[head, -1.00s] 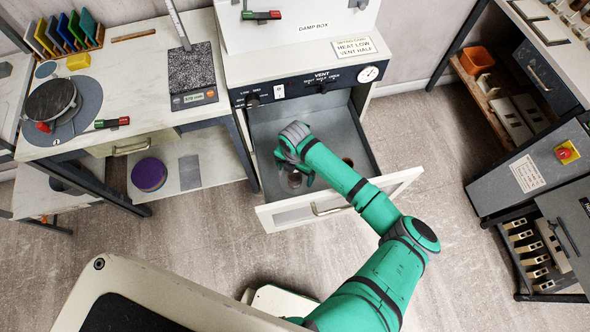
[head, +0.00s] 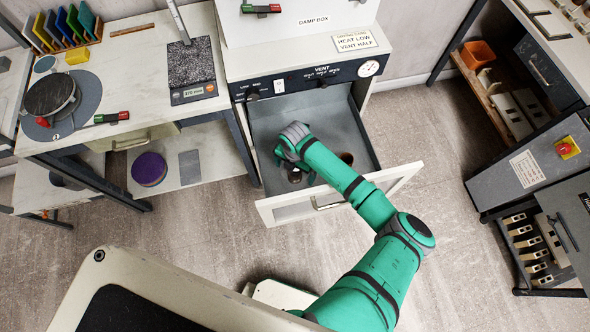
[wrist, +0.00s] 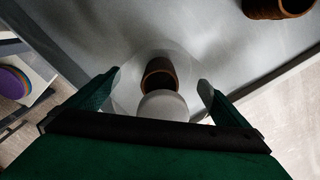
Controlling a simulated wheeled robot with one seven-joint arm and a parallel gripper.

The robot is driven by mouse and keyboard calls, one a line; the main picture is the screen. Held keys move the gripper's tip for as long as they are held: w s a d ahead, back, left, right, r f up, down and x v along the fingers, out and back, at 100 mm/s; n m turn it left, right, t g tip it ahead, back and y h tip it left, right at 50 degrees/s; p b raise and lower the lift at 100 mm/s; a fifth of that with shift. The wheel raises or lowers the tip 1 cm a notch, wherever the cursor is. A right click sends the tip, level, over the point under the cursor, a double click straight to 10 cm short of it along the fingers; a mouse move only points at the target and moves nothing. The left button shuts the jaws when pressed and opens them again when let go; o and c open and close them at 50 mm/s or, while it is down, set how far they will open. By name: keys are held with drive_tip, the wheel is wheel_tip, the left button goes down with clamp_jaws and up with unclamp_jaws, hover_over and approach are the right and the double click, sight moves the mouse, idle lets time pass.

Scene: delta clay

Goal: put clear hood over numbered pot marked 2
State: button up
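The clear hood (wrist: 128,92) is a see-through round cover with a pale, frosted knob (wrist: 163,106) on top. In the wrist view a brown pot (wrist: 160,72) shows through it, and the hood appears to be around this pot. My gripper (wrist: 160,82) has its fingers spread on either side of the knob, with gaps beside it. In the head view my gripper (head: 294,165) is down inside the open drawer, above this pot (head: 294,176). A second brown pot (head: 347,158) stands bare to the right, also in the wrist view (wrist: 278,8). No pot number is readable.
The grey-floored drawer (head: 270,118) is pulled out under the damp box, with its pale front panel (head: 290,212) nearest me. A worktable (head: 140,60) stands at left and a grey cabinet (head: 530,170) at right. The floor between is clear.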

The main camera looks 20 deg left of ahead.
wheel_tip(320, 180, up, 11)
drive_tip(key=shift+f, duration=0.1)
idle(0.6)
